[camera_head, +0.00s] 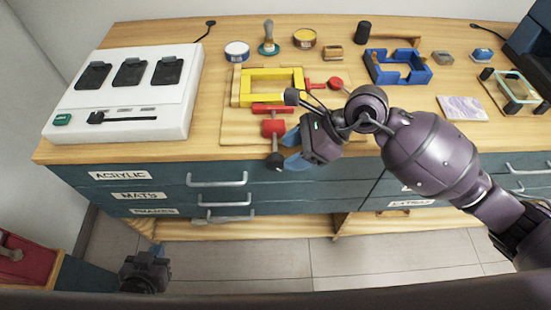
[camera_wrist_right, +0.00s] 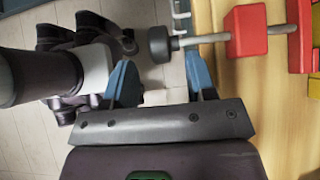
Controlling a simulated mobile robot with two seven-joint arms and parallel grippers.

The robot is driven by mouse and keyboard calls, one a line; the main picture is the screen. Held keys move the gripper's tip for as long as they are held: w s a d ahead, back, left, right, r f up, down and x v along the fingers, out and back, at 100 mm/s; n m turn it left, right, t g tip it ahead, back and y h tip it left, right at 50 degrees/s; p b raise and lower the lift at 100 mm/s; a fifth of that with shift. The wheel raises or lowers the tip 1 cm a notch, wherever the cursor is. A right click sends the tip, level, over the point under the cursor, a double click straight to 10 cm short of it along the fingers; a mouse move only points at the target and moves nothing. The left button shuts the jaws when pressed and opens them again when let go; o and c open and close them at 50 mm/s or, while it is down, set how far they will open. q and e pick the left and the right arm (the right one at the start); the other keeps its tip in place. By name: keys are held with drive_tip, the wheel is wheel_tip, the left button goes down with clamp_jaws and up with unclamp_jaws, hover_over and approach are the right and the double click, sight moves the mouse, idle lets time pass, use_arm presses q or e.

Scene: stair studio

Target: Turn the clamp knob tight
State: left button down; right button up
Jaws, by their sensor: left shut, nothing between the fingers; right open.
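A red clamp (camera_head: 273,128) grips the front side of a yellow frame (camera_head: 246,88) on the workbench. Its spindle points toward the bench's front edge and ends in a dark knob (camera_head: 274,161). My right gripper (camera_head: 287,150) is open, with blue fingers, just right of the knob. In the right wrist view, the dark knob (camera_wrist_right: 158,45) and its spindle lie just beyond and between the open fingertips (camera_wrist_right: 158,62), with no clear contact. A second red clamp (camera_head: 336,83) is at the frame's right side. My left gripper (camera_head: 146,272) is shut and empty, low in front of the drawers.
A white panel (camera_head: 170,118) with dark pads stands at the left. A blue frame (camera_head: 412,75), small tins and blocks line the back and right. Labelled drawers (camera_head: 150,180) with handles lie below the bench's front edge. A red box (camera_head: 20,260) is at lower left.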

sight(282, 158)
drive_tip(key=shift+x, duration=2.65)
drive_tip(key=shift+a+f, duration=0.1)
drive_tip(key=c, duration=0.7)
